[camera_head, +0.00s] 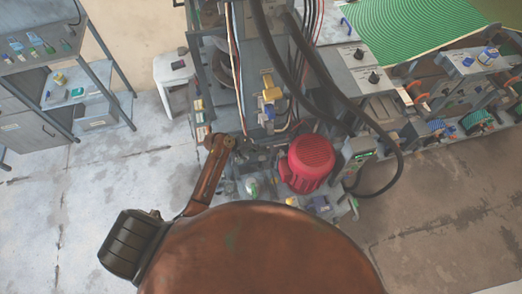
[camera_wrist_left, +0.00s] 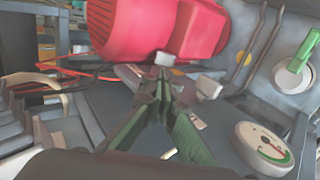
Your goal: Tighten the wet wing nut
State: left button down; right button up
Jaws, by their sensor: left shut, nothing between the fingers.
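My left gripper (camera_head: 246,148) reaches into the machine just left of a red motor (camera_head: 311,162). In the left wrist view my left gripper (camera_wrist_left: 160,86) has its green-grey fingers closed together at the tips, with nothing held between them. The tips are in front of the lower edge of the red motor (camera_wrist_left: 160,28). I cannot make out the wet wing nut with certainty; small grey fittings near the tips are too blurred to identify. My right gripper is in neither view.
A dial gauge (camera_wrist_left: 263,148) and a green-and-white knob (camera_wrist_left: 295,72) are right of the fingers. Thick black hoses (camera_head: 362,125) hang over the machine. A grey shelf unit (camera_head: 62,80) and white stool (camera_head: 175,75) stand left, with clear floor (camera_head: 110,170) before them.

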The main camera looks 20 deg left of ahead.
aim_at(283, 154)
pick_arm(q)
jog(key=b+x, duration=0.1)
jog(key=x, duration=0.7)
jog(key=shift+w+d+f, duration=0.2)
jog(key=shift+f, duration=0.15)
